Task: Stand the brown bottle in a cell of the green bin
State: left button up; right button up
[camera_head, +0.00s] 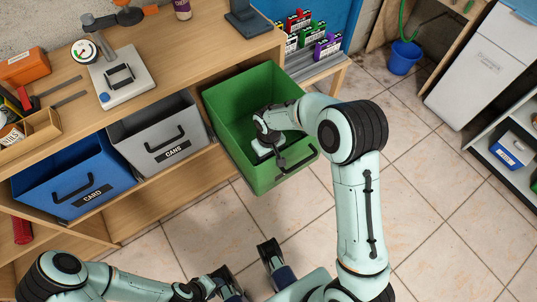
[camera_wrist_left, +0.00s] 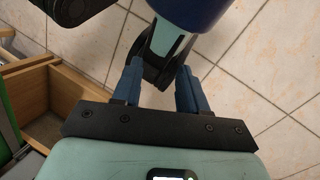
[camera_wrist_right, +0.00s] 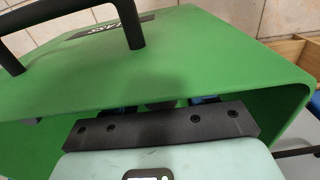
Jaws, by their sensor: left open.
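The green bin (camera_head: 236,156) is pulled out at the right end of the bench, open at the top; its cells are not clear. It fills much of the right wrist view (camera_wrist_right: 170,65). My right arm reaches down into the bin, with its gripper (camera_wrist_right: 163,104) inside. Its fingers are mostly hidden; something dark shows between them, which I cannot identify. My left gripper (camera_wrist_left: 160,66) is open, low over the floor in front of the bench. No brown bottle shows clearly; a dark, purplish bottle (camera_head: 182,9) on the bench is cut by the picture's top edge.
A grey bin (camera_head: 150,137) and a blue bin (camera_head: 73,180) sit left of the green one. A scale (camera_head: 122,78), a wooden tray (camera_head: 40,127) and tools stand on the bench. A blue bucket (camera_head: 403,57) and a white fridge (camera_head: 478,75) are at the right; tiled floor between is clear.

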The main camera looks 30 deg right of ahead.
jog(key=shift+r, duration=0.3)
pick_arm(q)
jog(key=shift+s+d+r+p, duration=0.1)
jog(key=shift+s+r+p, duration=0.2)
jog(key=shift+r+p, duration=0.3)
jog(key=shift+s+r+p, duration=0.25)
jog(key=shift+r+p, duration=0.2)
jog(key=shift+p, duration=0.15)
pick_arm(e)
notch_tip(320, 180, up, 12)
jog(key=shift+f, duration=0.1)
